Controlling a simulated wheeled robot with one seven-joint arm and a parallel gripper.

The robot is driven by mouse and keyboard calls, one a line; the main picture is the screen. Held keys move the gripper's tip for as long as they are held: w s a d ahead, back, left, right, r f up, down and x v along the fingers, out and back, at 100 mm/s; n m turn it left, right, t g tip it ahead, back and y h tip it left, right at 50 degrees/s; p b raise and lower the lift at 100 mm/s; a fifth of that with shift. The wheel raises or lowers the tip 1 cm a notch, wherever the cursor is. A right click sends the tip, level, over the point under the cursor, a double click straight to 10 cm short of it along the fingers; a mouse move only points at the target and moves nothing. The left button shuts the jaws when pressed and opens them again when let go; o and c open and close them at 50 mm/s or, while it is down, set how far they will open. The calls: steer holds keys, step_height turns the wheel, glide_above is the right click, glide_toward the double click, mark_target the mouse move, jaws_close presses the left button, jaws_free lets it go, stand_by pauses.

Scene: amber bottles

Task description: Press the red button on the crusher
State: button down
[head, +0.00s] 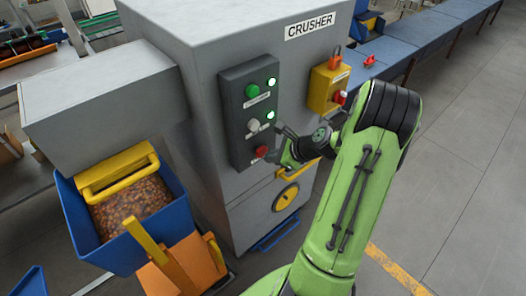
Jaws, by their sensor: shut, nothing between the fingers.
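The crusher (190,40) is a large grey cabinet labelled CRUSHER in the head view. A dark control panel (236,90) is on its front face. The panel carries a green button (252,91) at the top, a white button (253,125) in the middle and the red button (262,151) at the bottom. Two small green lamps glow beside the upper buttons. My gripper (273,157) is shut and empty, with its tips just right of the red button. I cannot tell whether the tips touch it. The arm hides part of the crusher's right side.
A yellow box (328,88) with a red knob and a padlock is on the crusher, right of the panel. A blue bin (75,207) of brown pieces stands at left, near an orange bracket (190,262). A blue conveyor (420,38) runs behind. Floor at right is clear.

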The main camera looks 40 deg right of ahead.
steer(key=shift+w, duration=0.5)
stand_by(0.7)
steer(key=shift+s+p, duration=0.35)
steer(key=shift+s, duration=0.55)
steer(key=shift+s, duration=2.5)
